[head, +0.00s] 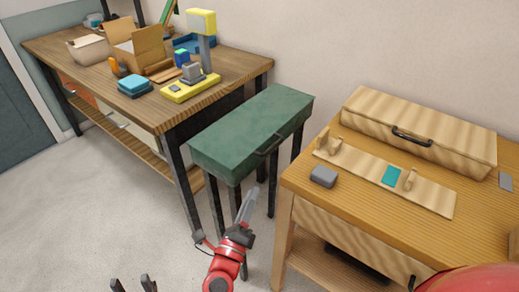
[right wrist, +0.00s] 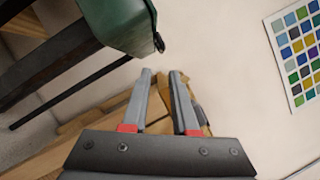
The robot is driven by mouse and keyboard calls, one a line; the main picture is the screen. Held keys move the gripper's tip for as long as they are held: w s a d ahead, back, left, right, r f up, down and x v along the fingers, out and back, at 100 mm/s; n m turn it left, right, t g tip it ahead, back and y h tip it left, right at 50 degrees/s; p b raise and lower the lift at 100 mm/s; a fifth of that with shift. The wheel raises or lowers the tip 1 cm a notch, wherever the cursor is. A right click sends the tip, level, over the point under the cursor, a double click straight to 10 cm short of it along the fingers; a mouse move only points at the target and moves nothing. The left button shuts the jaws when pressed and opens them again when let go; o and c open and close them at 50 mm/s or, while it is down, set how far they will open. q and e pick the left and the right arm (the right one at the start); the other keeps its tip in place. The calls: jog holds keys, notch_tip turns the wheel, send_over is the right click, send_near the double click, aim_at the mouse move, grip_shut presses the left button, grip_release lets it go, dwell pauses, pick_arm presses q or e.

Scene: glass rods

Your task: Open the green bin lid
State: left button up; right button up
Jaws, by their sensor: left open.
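The green bin (head: 225,158) stands on dark legs between two wooden tables, and its flat lid (head: 252,117) looks shut. A dark handle (head: 268,145) is on its front edge. In the right wrist view the bin's green corner (right wrist: 122,22) is at the top, with a dark handle end (right wrist: 158,42) beside it. My right gripper (head: 248,203) is in front of and below the handle in the head view, apart from it. Its fingers (right wrist: 161,75) are open with nothing between them. My left gripper (head: 132,283) is open and empty at the bottom edge.
The right table (head: 440,232) holds a wooden case (head: 430,118), a wooden rack (head: 350,160) and a grey block (head: 323,176). The left table (head: 150,112) carries boxes and a yellow stand (head: 190,90). Floor (head: 100,200) is clear at the left.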

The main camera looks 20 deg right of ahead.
aim_at(271, 147)
jog(key=x, duration=0.5)
jog(key=p+x, duration=0.1)
jog(key=x, duration=1)
jog(key=shift+d+p, duration=0.3)
jog(key=shift+d, duration=0.1)
grip_shut()
dwell(0.4)
